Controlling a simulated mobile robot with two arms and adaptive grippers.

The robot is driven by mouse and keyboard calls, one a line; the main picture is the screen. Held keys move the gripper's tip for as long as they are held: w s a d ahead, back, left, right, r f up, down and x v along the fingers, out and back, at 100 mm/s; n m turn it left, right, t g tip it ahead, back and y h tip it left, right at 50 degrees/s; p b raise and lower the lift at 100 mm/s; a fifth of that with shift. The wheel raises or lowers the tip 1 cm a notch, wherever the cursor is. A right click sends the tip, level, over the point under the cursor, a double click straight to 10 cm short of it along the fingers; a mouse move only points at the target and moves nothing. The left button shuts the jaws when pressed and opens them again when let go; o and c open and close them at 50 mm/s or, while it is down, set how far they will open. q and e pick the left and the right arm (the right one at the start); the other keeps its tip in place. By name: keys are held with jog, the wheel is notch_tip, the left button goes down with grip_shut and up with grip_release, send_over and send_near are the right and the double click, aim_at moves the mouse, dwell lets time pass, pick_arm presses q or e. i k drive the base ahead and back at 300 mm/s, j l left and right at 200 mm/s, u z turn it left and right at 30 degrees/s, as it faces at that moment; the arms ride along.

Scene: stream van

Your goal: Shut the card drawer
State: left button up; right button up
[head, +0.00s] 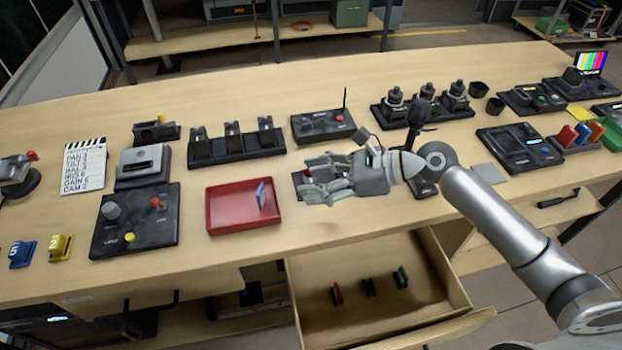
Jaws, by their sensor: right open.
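The card drawer (425,300) is a light wooden drawer under the front edge of the table, pulled open. Several small cards stand in it, among them a red one (337,294) and a green one (403,276). My right gripper (312,180) is open above the tabletop, behind and above the drawer, pointing left. It is apart from the drawer front (440,330). A dark pad under the gripper is partly hidden by it. My left gripper is not in view.
A red tray (243,223) with a blue card (262,195) stands left of my gripper. A black control box (135,222), a black microphone (420,112) and a dark panel (520,147) stand on the table. The floor right of the drawer (520,290) shows bare.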

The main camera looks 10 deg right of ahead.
aim_at(374, 312)
jog(key=k, duration=1.5)
